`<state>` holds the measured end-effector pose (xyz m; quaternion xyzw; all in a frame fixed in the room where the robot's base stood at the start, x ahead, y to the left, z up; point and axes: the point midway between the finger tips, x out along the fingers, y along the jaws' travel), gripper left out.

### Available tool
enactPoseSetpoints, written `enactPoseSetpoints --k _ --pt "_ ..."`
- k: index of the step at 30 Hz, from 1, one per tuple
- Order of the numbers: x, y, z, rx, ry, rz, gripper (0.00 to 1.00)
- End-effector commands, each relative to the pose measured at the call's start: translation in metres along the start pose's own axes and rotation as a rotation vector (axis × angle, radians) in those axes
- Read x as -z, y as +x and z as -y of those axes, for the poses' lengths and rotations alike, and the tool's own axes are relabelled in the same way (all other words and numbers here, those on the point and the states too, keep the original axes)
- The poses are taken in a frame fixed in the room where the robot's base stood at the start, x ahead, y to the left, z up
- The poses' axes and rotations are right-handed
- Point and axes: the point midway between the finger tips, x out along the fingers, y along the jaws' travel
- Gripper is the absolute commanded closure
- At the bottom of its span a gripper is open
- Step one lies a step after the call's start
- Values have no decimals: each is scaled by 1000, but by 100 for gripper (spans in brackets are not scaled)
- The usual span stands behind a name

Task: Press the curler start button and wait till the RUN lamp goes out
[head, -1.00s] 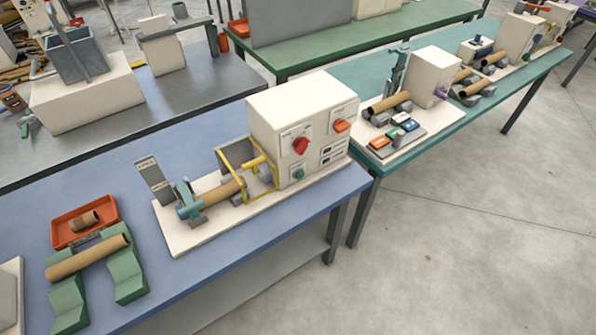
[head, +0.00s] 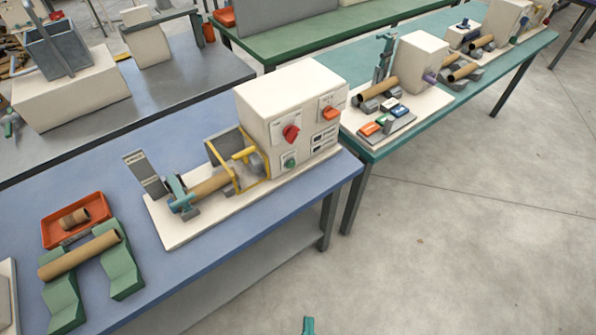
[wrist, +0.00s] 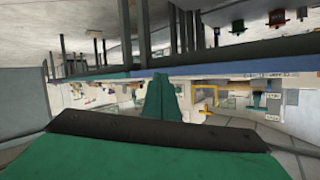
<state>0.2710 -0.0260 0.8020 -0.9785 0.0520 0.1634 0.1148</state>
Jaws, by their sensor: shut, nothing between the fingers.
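The curler is a white box (head: 290,90) on a white base plate at the right end of the blue bench. Its front has a red knob (head: 291,132), a green button (head: 290,162) low down and an orange part (head: 330,113) at upper right. I cannot make out the labels or tell which part is the RUN lamp or if it is lit. A yellow guard frame (head: 246,160) stands beside the box, with a brown tube (head: 210,185) lying there. My gripper (wrist: 165,97) is shut and empty; its teal tip shows at the bottom of the head view (head: 308,325), well apart from the curler.
A brown tube (head: 80,255) rests on green cradles (head: 122,272) by an orange tray (head: 46,232) at left. A teal bench (head: 470,95) with more machines stands at right. The grey floor (head: 430,250) in front is clear.

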Motion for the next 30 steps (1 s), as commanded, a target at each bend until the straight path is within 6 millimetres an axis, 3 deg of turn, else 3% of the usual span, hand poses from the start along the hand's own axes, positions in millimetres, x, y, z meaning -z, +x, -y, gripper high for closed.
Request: enactPoseSetpoints --k 9,16,23,30 --pt "-32 81 -23 -20 310 96 100" --pt "-36 138 -28 19 531 159 100" --pt "-20 191 -24 107 737 213 100" --pt "22 238 -16 250 923 262 100"
